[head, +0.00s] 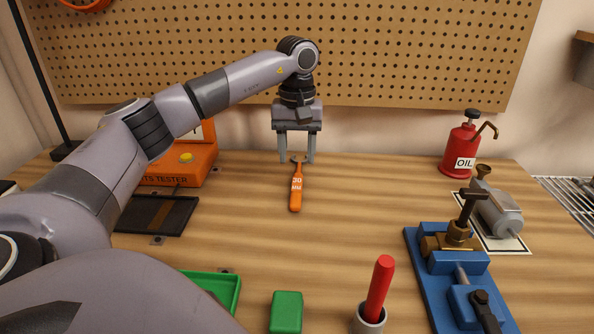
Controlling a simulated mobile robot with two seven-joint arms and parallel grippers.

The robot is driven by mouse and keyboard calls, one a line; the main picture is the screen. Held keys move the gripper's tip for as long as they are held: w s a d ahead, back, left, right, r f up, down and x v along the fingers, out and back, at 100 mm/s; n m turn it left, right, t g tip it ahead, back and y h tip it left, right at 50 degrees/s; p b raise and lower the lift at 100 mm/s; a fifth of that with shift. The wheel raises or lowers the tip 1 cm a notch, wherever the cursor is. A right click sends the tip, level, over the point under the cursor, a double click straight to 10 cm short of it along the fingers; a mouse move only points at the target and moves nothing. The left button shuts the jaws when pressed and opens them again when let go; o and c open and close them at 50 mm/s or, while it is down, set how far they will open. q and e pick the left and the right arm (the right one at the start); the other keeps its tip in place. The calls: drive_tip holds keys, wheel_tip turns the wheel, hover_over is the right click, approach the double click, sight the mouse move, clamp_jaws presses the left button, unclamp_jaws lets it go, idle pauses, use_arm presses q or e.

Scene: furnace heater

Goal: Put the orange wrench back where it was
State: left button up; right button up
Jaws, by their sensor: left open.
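The orange wrench (296,189) has "30" and smaller print on its handle. It appears to lie on the wooden bench, its handle pointing toward me and its grey head at the far end. My left gripper (297,160) points down at the wrench's head, with its two fingers apart on either side of it. I cannot tell whether the fingers touch the wrench. My right gripper is not in view.
A pegboard (400,50) stands behind the bench. An orange tester (180,165) and black tray (160,214) are left. A red oil can (461,148), grey motor (497,209) and blue vise (450,285) are right. A green block (286,312) and red-handled tool (379,288) are in front.

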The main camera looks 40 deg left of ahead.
use_arm(q)
wheel_tip(320, 180, up, 5)
drive_tip(key=shift+r, duration=0.15)
drive_tip(key=shift+s, duration=0.1)
idle(0.6)
